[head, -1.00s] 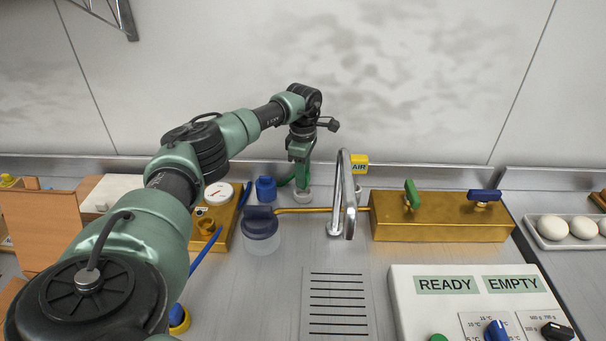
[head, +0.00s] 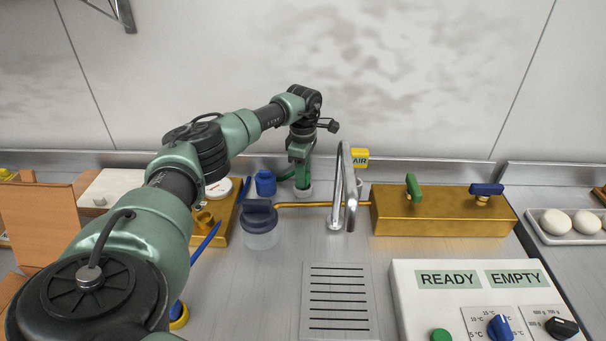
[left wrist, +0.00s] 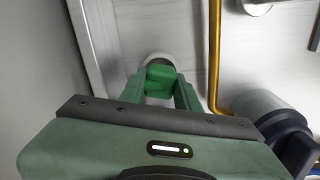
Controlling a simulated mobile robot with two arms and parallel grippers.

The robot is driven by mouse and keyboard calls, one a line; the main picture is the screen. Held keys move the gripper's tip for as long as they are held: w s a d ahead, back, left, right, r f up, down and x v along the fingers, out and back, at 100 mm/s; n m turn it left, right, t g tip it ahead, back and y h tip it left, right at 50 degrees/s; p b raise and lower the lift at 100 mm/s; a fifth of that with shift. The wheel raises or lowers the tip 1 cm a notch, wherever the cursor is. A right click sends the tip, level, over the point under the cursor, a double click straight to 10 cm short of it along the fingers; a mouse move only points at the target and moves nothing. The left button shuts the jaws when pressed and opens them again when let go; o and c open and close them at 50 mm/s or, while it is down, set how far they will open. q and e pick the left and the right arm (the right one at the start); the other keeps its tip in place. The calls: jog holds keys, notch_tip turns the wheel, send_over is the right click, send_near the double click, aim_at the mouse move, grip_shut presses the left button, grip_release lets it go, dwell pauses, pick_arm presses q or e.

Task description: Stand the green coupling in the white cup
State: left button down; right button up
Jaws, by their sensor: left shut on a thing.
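My left gripper (head: 302,176) points down near the back wall, behind the faucet. It is shut on the green coupling, which shows between the fingertips in the left wrist view (left wrist: 160,78). The white cup (head: 304,192) stands on the counter directly below the fingers; its pale rim also shows just beyond the coupling in the left wrist view (left wrist: 157,57). The coupling's lower end is at the cup's mouth; I cannot tell how deep it sits. A green hose (head: 286,177) curves off to the left of the fingers. My right gripper is in neither view.
A chrome faucet (head: 337,190) stands just right of the cup. A brass pipe (head: 310,205) runs in front to a brass block (head: 440,214). A blue-lidded jar (head: 261,236) and a blue cup (head: 265,184) stand at the left. A control panel (head: 470,305) is front right.

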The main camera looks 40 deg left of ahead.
pick_arm(q)
jog(key=shift+f, duration=0.2)
jog(key=c, duration=0.9)
grip_release()
jog(key=shift+c, duration=0.2)
jog(key=shift+r+p, duration=2.9)
jog(key=shift+r, duration=1.15)
jog(key=shift+d, duration=0.15)
